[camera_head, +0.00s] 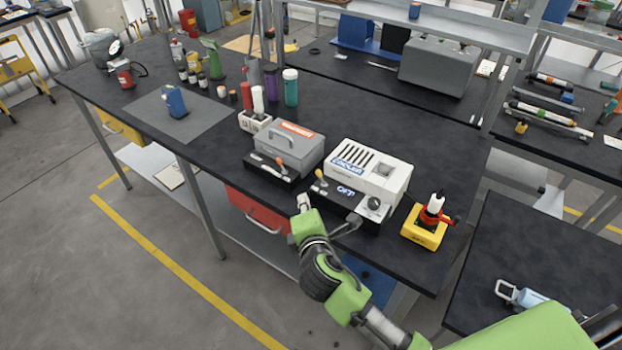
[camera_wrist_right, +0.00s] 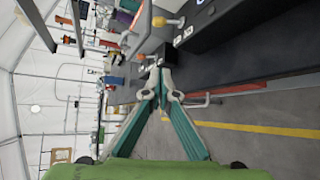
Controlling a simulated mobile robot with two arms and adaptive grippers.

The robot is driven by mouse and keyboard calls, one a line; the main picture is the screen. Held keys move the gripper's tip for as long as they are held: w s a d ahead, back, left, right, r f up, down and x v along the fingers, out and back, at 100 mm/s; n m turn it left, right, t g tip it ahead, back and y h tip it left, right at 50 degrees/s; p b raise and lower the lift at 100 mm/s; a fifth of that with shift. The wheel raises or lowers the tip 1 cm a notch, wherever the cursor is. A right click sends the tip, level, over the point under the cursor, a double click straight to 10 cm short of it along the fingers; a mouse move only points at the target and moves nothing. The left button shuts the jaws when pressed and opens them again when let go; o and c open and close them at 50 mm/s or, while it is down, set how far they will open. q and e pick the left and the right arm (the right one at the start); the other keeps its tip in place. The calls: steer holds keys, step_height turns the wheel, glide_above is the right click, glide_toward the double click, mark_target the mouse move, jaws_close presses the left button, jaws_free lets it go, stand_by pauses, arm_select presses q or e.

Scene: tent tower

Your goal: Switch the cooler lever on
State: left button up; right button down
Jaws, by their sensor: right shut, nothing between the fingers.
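The cooler (camera_head: 375,165) is a white box with a blue label and a slotted top, on the black bench. Its black front panel (camera_head: 338,196) reads OFF in the head view. The cooler lever (camera_head: 320,177) has a yellow knob and stands at the panel's left end; a yellow-knobbed lever also shows near the top of the right wrist view (camera_wrist_right: 160,21). My right gripper (camera_head: 303,202) is shut and empty at the bench's front edge, just in front of and below the lever, apart from it. Its teal fingers meet in the wrist view (camera_wrist_right: 161,85). My left gripper is not in view.
A grey box (camera_head: 290,145) with an orange-knobbed lever (camera_head: 281,162) stands close left of the cooler. A yellow block with a red-and-white device (camera_head: 427,225) stands to the right. Bottles (camera_head: 290,88) stand behind left. The floor in front of the bench is open.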

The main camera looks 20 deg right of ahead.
mark_target(312, 188)
steer(key=shift+w+r, duration=0.1)
steer(key=shift+r, duration=0.05)
steer(key=shift+w, duration=0.1)
steer(key=p+x, duration=0.1)
steer(key=x, duration=0.9)
steer(key=shift+w+p, duration=0.1)
steer(key=shift+p, duration=0.2)
steer(key=d, duration=0.1)
steer(key=s+d+r+p, duration=0.1)
steer(key=p, duration=0.1)
steer(key=shift+s+d+r, duration=0.25)
steer(key=shift+d+r, duration=0.05)
steer(key=shift+d, duration=0.1)
steer(key=shift+s+d+r+p, duration=0.1)
steer(key=shift+s+d+p, duration=0.1)
steer(key=shift+d+p, duration=0.15)
steer(key=shift+a, duration=0.1)
steer(key=shift+w, duration=0.1)
